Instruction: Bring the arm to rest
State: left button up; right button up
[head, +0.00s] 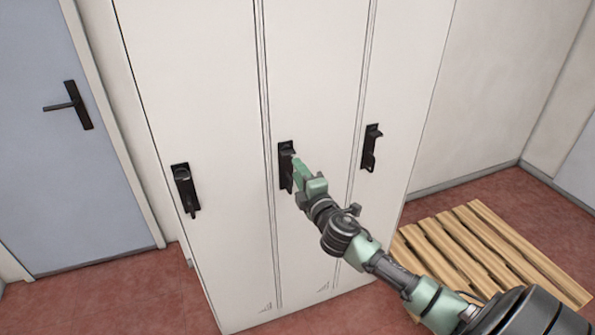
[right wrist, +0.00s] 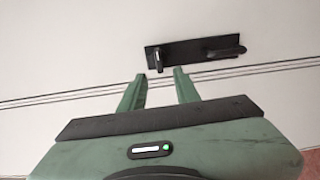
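My right arm reaches in from the lower right of the head view. Its green gripper (head: 297,164) is in front of the middle handle (head: 285,155) of a pale locker (head: 210,90). In the right wrist view, the two fingers (right wrist: 159,74) are spread apart with nothing held between them. The black handle plate (right wrist: 183,52) lies just beyond the fingertips, with a small knob near the gap. I cannot tell whether the fingers touch it. My left gripper does not show.
The locker also has a left handle (head: 185,188) and a right handle (head: 371,148); its doors look shut. A blue-grey door (head: 60,180) stands at the left. A wooden pallet (head: 490,250) lies on the red floor (head: 110,300) at the right, partly behind my arm.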

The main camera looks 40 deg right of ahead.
dwell(0.3)
jog(key=s+a+f+m+g, duration=0.1)
jog(key=s+f+m+g, duration=0.3)
jog(key=f, duration=0.9)
jog(key=s+f+g+y, duration=0.15)
jog(key=s+f, duration=0.45)
jog(key=f, duration=0.6)
jog(key=s+a+f+m+g, duration=0.1)
jog(key=s+f+m+g, duration=0.3)
jog(key=f, duration=0.9)
jog(key=s+a+f+m+g, duration=0.1)
jog(key=s+a+f, duration=0.1)
jog(key=s+f, duration=0.35)
jog(key=s+a+f+g+y, duration=0.1)
jog(key=s+a+f, duration=0.2)
jog(key=s+f, duration=0.3)
jog(key=s+a+f+m+g, duration=0.15)
jog(key=s+f, duration=0.25)
jog(key=s, duration=0.4)
jog(key=s+a+f+g, duration=0.1)
jog(key=s+a+f, duration=0.1)
jog(key=s, duration=0.4)
jog(key=s+a+f+m+g+y, duration=0.1)
jog(key=s+a+f, duration=0.1)
jog(key=s, duration=0.5)
jog(key=s+a+f+m+g, duration=0.1)
jog(key=s+a+f, duration=0.1)
jog(key=s+a, duration=0.2)
jog(key=s, duration=0.3)
jog(key=shift+a+f+g, duration=0.3)
